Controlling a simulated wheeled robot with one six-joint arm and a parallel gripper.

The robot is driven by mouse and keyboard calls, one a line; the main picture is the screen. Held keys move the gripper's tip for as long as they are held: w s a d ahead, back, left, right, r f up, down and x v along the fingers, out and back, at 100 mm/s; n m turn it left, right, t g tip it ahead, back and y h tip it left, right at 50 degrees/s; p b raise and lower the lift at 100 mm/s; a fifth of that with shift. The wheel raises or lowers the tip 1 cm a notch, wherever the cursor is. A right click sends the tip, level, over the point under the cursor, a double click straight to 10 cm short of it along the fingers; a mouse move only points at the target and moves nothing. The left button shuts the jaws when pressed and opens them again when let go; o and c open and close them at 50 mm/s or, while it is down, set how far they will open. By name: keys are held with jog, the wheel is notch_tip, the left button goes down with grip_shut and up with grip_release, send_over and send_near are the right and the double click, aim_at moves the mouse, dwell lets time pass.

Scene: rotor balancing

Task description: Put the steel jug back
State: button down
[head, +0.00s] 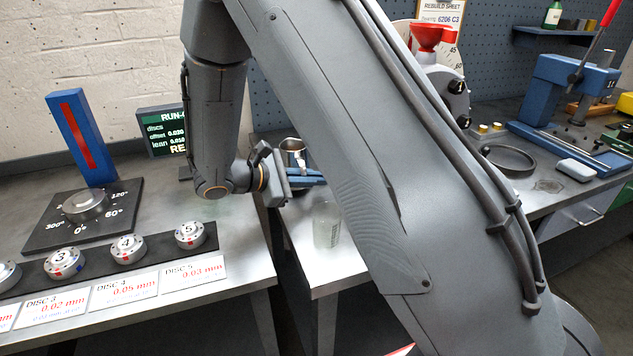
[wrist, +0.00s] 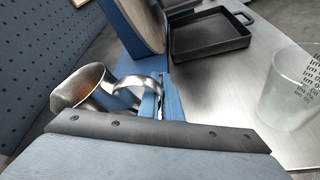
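The steel jug (head: 291,156) is small and shiny, with its open rim up in the head view, just beyond my gripper (head: 313,178). In the wrist view the jug (wrist: 88,88) is at the left, its curved handle (wrist: 135,84) toward my gripper (wrist: 163,92). The blue fingers are close together, and the handle's end runs in between them, so my gripper looks shut on the handle. The jug's base is hidden in both views, so I cannot tell whether it touches a surface.
A clear glass beaker (head: 327,226) stands on the steel bench near my gripper. It also shows in the wrist view (wrist: 288,92), where a black square tray (wrist: 208,36) lies farther back. Numbered discs (head: 128,249) sit on a dark rack on the left bench. My arm hides much of the middle.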

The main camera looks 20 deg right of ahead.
jog(key=shift+f, duration=0.7)
jog(key=c, duration=2)
grip_release()
jog(key=shift+a, duration=0.15)
jog(key=b+v, duration=0.2)
jog(key=v, duration=0.9)
jog(key=shift+a+r, duration=0.2)
jog(key=shift+a, duration=0.15)
